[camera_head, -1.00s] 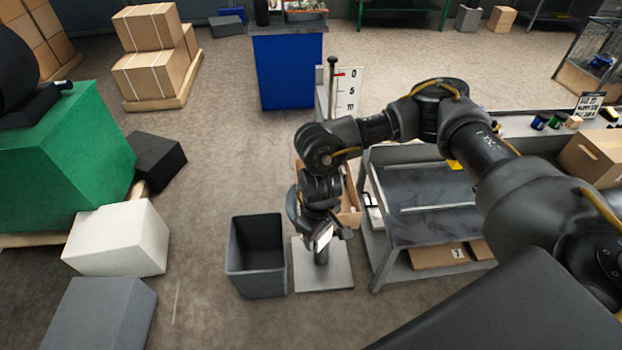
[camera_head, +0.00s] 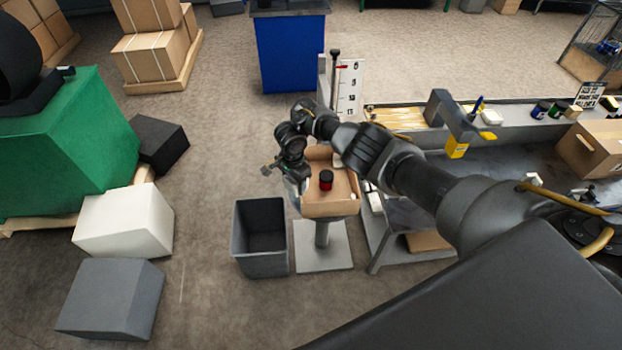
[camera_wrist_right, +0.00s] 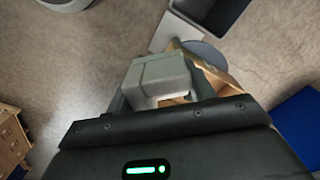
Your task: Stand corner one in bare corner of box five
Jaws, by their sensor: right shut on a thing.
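My right gripper (camera_head: 276,168) is at the left side of an open cardboard box (camera_head: 330,207) that stands on a grey pedestal. In the right wrist view, the right gripper (camera_wrist_right: 160,97) is shut on a grey block-like corner piece (camera_wrist_right: 158,75). The box's tan edge (camera_wrist_right: 212,70) shows just beyond the piece, partly hidden by it. In the head view, a black-and-red can (camera_head: 326,180) stands inside the box and a pale piece (camera_head: 338,160) shows at its back right. I cannot read a number on the box. My left gripper is out of view.
An empty dark bin (camera_head: 262,238) stands left of the pedestal base (camera_head: 323,245). A grey bench (camera_head: 398,218) is close on the right, with a yellow-tipped fixture (camera_head: 456,147) above it. A scale board (camera_head: 349,88) stands behind the box.

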